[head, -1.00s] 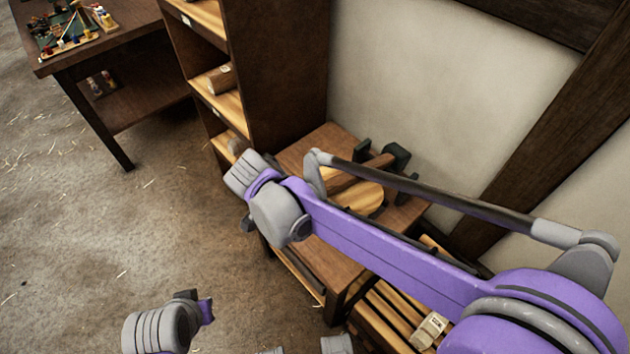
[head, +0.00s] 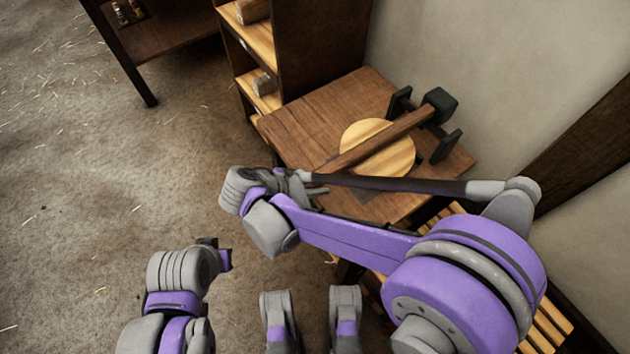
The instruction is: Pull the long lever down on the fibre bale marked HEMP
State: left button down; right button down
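A long brown wooden bar (head: 405,127), which looks like the lever, lies slantwise above a pale round wooden disc (head: 362,135) on a brown table. Its far end carries a dark block (head: 440,103) between dark supports. No HEMP mark or fibre bale can be made out. My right arm crosses in front of the table. Its gripper (head: 316,190) shows only partly beside the bar's near end; I cannot tell whether they touch or how open it is. My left arm is at the lower left, with no fingers clearly visible.
A wooden shelf (head: 312,50) with rolls stands behind the table (head: 310,115), against a pale wall. Another dark table (head: 165,38) is at the upper left. A slatted surface (head: 545,325) is at the lower right. The floor at left is clear apart from straw.

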jog(key=shift+s+f, duration=0.1)
jog(key=shift+f, duration=0.15)
jog(key=shift+c, duration=2.2)
grip_release()
jog(key=shift+r, duration=0.1)
jog(key=p+v, duration=0.2)
jog(key=v, duration=0.9)
jog(key=shift+p, duration=0.4)
jog(key=shift+r, duration=0.1)
